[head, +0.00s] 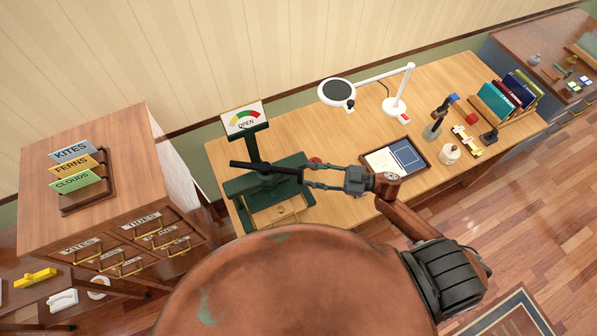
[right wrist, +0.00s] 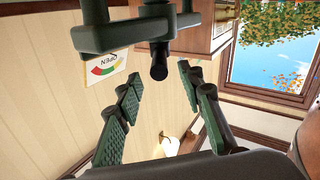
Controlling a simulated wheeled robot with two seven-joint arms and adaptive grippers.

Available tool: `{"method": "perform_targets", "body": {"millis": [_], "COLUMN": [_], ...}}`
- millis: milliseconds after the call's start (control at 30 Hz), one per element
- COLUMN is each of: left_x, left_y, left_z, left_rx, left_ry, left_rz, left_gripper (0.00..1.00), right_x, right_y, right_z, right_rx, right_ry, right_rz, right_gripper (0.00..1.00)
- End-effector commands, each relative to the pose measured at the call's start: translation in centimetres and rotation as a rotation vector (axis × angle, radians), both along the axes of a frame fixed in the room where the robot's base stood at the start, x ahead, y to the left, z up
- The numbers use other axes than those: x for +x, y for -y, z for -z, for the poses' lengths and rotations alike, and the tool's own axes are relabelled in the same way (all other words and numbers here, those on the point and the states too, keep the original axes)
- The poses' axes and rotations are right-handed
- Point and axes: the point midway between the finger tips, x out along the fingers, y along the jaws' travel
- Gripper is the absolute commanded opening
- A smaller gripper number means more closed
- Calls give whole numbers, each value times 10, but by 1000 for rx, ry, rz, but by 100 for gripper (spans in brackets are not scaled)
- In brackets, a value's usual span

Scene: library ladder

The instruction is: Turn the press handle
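The press (head: 262,190) is dark green and stands at the left end of the long wooden desk. Its black handle (head: 262,170) is a bar lying across the top, roughly level in the head view. A dial card (head: 243,120) on the press reads OPEN and also shows in the right wrist view (right wrist: 105,67). My right gripper (head: 306,176) is at the handle's right end, fingers apart. In the right wrist view the black handle end (right wrist: 158,62) lies in line with the gap between the open fingers (right wrist: 163,78); contact is not clear. My left gripper is not in view.
A white magnifier lamp (head: 337,92), a blue-and-white tray (head: 395,158), a jar (head: 450,154) and books (head: 508,95) stand along the desk to the right. A drawer cabinet (head: 105,190) with label cards stands left of the press.

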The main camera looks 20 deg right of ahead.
Motion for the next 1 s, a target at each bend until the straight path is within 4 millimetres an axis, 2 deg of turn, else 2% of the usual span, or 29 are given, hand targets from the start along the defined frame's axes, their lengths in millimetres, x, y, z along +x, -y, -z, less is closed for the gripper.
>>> {"method": "perform_targets", "body": {"millis": [100, 300, 1000], "left_x": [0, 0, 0], "left_y": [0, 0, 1], "left_z": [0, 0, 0], "left_rx": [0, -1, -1], "left_ry": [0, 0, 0], "left_rz": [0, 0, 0], "left_gripper": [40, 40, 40], "right_x": [-11, -22, -24], "right_y": [21, 40, 44], "right_z": [1, 1, 0], "right_rx": [-2, -1, 0], "right_ry": [-1, 0, 0], "right_rz": [2, 1, 0], "right_gripper": [35, 35, 35]}}
